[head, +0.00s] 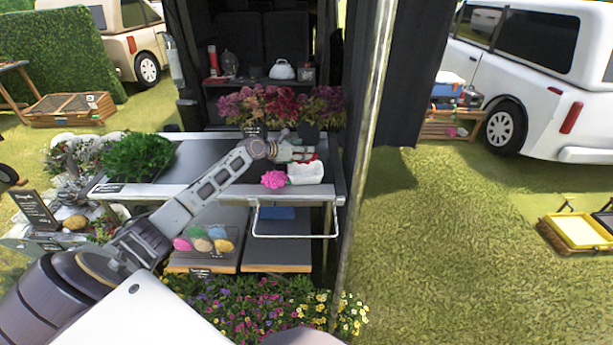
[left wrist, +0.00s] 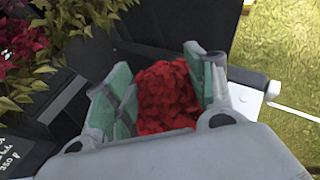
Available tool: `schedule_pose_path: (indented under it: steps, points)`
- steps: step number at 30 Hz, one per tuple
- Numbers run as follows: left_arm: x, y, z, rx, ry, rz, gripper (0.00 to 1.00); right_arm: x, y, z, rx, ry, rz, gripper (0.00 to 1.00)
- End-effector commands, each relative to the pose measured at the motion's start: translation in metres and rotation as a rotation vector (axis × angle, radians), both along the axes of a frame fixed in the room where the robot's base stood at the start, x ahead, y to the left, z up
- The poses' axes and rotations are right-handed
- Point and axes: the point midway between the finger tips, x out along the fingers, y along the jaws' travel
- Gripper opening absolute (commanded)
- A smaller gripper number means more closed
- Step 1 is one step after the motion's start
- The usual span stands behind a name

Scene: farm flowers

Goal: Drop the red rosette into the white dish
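The red rosette (left wrist: 167,97) sits between the green-padded fingers of my left gripper (left wrist: 158,66) in the left wrist view, with the pads against its sides. In the head view my left gripper (head: 298,153) is over the right end of the table, and only slivers of red show around it. The white dish (head: 305,174) stands at the table's right front, just below and in front of the gripper in the picture. I cannot tell the height between them. The dish is not clearly seen in the left wrist view. My right gripper is not in view.
A pink rosette (head: 274,180) lies just left of the dish. The dark table (head: 200,160) has green foliage (head: 138,154) on its left. Reddish potted flowers (head: 265,107) stand behind the gripper. A metal pole (head: 366,130) rises close to the right of the table.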

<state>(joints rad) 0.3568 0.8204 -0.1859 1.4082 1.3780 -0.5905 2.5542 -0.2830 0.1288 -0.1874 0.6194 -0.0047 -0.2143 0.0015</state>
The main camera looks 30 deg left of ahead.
Motion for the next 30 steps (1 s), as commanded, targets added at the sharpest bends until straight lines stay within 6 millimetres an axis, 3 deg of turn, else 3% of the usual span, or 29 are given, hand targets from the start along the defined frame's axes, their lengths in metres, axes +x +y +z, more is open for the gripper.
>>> schedule_pose_path:
  steps: [5, 20, 30]
  points:
    - [0.000, 0.000, 0.000, 0.000, 0.000, 0.000, 0.78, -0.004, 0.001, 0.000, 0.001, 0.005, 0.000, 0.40]
    - [-0.003, 0.001, 0.000, 0.000, 0.001, 0.000, 0.78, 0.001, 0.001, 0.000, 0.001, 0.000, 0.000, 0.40]
    - [-0.019, 0.007, 0.007, 0.001, 0.001, 0.000, 0.78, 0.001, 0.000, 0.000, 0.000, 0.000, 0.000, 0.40]
